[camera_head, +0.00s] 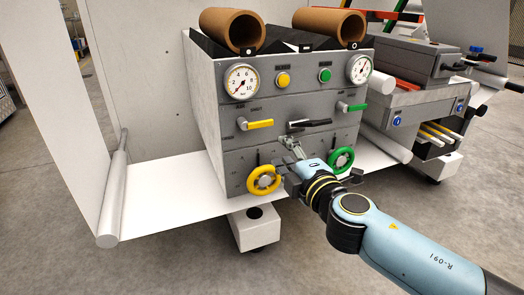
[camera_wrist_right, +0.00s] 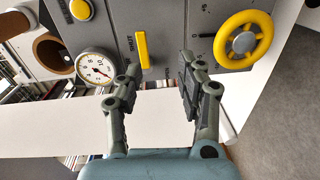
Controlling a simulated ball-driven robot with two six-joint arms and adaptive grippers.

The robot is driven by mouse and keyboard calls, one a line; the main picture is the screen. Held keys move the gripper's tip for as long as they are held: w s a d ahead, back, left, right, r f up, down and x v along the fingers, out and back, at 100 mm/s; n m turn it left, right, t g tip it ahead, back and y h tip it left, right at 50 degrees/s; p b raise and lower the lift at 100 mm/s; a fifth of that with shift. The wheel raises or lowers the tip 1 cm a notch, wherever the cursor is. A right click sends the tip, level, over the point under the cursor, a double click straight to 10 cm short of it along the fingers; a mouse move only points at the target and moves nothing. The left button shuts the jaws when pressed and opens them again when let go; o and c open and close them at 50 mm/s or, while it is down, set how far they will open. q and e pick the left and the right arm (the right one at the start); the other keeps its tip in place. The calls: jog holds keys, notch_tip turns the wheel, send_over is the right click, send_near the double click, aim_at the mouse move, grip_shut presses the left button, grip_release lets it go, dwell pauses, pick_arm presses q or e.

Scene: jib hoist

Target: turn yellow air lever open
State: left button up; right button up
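The yellow air lever (camera_head: 258,124) is on the grey panel's left side, its handle lying nearly level and pointing right from its pivot. In the right wrist view, the yellow lever (camera_wrist_right: 142,50) stands ahead of the fingers, seen in the gap between them and nearer the left finger. My right gripper (camera_head: 286,163) is in front of the panel, below and right of the lever; in the right wrist view its fingers (camera_wrist_right: 158,82) are spread with nothing between them. The gripper is apart from the lever. My left gripper is not in view.
Below the lever is a yellow handwheel (camera_head: 263,181); a green handwheel (camera_head: 341,160) is to the right. A black handle (camera_head: 308,123) and a green lever (camera_head: 352,107) share the panel. A gauge (camera_head: 241,81) sits above. A white ledge (camera_head: 170,208) extends left.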

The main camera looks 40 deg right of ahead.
aim_at(265, 125)
jog(key=shift+n+t, duration=0.3)
jog(key=shift+t, duration=0.2)
jog(key=x, duration=0.3)
jog(key=r+x, duration=0.1)
jog(key=x, duration=0.3)
jog(key=r+p+x, duration=0.1)
jog(key=x, duration=0.3)
jog(key=shift+w+a, duration=0.1)
jog(key=shift+a, duration=0.1)
grip_shut()
